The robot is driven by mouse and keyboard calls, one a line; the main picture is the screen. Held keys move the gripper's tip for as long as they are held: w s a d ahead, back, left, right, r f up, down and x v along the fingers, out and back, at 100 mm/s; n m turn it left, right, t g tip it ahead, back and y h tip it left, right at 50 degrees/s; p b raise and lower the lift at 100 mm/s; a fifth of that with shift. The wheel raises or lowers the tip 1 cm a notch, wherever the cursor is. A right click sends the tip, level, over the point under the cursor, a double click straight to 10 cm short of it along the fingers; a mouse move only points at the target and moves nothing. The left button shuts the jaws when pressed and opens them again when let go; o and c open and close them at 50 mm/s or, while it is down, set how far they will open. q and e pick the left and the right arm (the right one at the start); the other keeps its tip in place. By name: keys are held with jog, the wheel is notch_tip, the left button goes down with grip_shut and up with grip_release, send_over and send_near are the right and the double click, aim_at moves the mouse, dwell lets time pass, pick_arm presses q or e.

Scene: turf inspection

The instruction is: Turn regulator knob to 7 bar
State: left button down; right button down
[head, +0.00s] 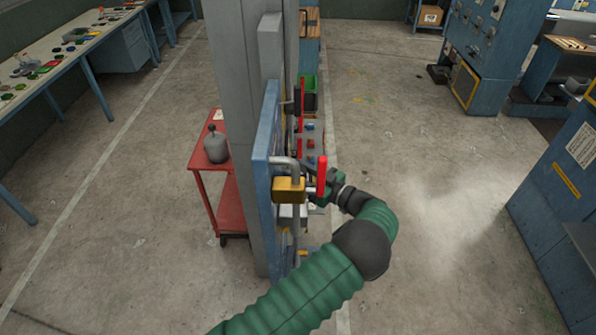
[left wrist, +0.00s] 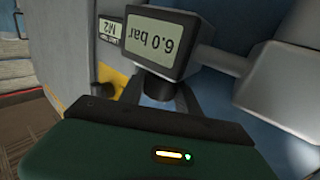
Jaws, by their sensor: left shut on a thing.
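The regulator's grey display box (left wrist: 160,45) is in the left wrist view and reads 6.0 bar, upside down. Just below it is the dark regulator knob (left wrist: 160,88), mostly hidden by my gripper. My left gripper (left wrist: 162,101) is shut on this knob, its fingers on either side. In the head view my left gripper (head: 318,192) is at the right side of the blue panel (head: 263,165), partly behind a red lever (head: 321,176). The knob and display cannot be made out there. My right gripper is not in view.
A yellow block (head: 288,190) with a grey pipe sits close left of my gripper. A label M2 (left wrist: 108,41) is beside the display. A red cart (head: 203,158) stands behind the panel. Blue cabinets (head: 565,175) stand at right, with open floor between.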

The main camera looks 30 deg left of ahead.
pick_arm(q)
jog(key=shift+d+r+m+t, duration=0.1)
jog(key=shift+m+t, duration=0.2)
jog(key=shift+t, duration=0.1)
jog(key=m+t+h, duration=0.1)
jog(key=m+t, duration=0.2)
jog(key=t, duration=0.2)
jog(key=shift+w+m+t+h, duration=0.1)
jog(key=shift+m+t+h, duration=0.95)
jog(key=shift+t, duration=0.45)
jog(key=shift+m, duration=0.25)
jog(key=c, duration=1.1)
grip_release()
jog(key=shift+c, duration=0.2)
jog(key=shift+w, duration=0.1)
jog(key=shift+f, duration=0.25)
